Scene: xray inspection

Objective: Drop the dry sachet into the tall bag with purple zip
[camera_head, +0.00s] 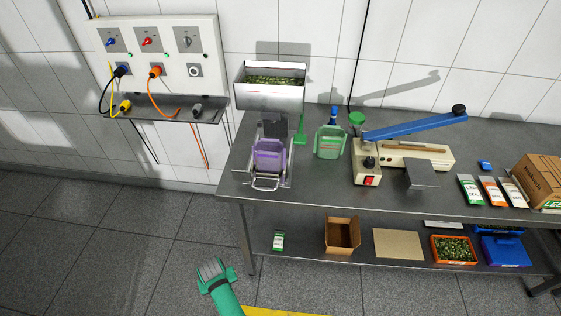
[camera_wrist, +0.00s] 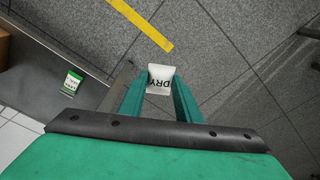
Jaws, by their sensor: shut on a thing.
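My gripper (camera_head: 214,272) is over the floor, left of and in front of the table, at the bottom of the head view. In the wrist view its two green fingers (camera_wrist: 158,82) are shut on a white dry sachet (camera_wrist: 159,74), lettered DRY. The sachet cannot be made out clearly in the head view. A purple bag (camera_head: 268,155) stands open-topped in a metal holder on the table's left end, well above and right of my gripper in the picture. Its zip is too small to tell. A green bag (camera_head: 330,142) stands to its right.
A hopper of green bits (camera_head: 270,95) is above the purple bag. A sealer with a blue lever (camera_head: 415,124) stands on the table (camera_head: 310,178).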

